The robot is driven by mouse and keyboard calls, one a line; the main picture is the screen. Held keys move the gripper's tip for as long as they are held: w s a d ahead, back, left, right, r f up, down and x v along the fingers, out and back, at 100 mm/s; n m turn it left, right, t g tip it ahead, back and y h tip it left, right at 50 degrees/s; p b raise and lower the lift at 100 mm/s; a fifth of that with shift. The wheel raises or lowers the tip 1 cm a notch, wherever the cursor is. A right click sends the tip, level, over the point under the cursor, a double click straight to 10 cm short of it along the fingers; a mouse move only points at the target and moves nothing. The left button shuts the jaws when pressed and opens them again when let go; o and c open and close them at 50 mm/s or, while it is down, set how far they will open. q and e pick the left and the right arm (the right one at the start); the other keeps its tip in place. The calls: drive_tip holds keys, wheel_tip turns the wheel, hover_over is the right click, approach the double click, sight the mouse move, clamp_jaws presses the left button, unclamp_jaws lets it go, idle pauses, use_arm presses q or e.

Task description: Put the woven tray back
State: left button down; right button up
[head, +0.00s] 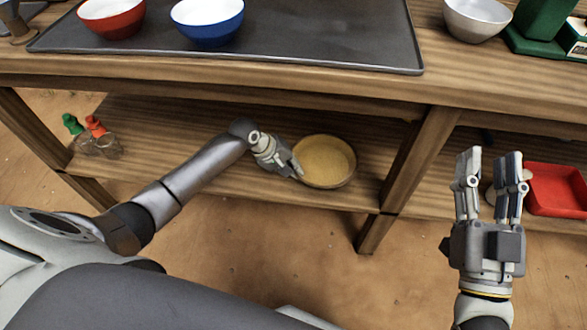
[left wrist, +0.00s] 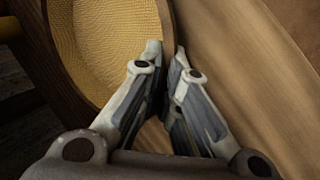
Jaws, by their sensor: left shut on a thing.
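The woven tray (head: 327,160) is round and yellow with a brown rim. It is at the lower shelf (head: 230,155) under the counter, near its front edge; I cannot tell whether it rests fully on the boards. My left gripper (head: 298,172) is shut on the tray's rim at its left side. In the left wrist view the fingers (left wrist: 168,60) close on the rim of the tray (left wrist: 105,45), whose woven inside fills the upper left. My right gripper (head: 489,175) is open and empty, in front of the right part of the shelf.
A red tray (head: 556,188) lies on the lower shelf at the right. Two bottles with green and orange tops (head: 95,135) stand at its left end. A wooden post (head: 415,165) stands right of the woven tray. A red bowl (head: 112,18) and a blue bowl (head: 208,20) sit on the counter.

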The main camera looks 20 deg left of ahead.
use_arm(q)
drive_tip(key=shift+f, duration=0.1)
use_arm(e)
drive_tip(key=shift+s+r, duration=0.15)
drive_tip(key=shift+r, duration=0.15)
use_arm(q)
drive_tip(key=c, duration=1.6)
unclamp_jaws()
drive_tip(key=shift+f, duration=0.1)
drive_tip(key=shift+c, duration=0.2)
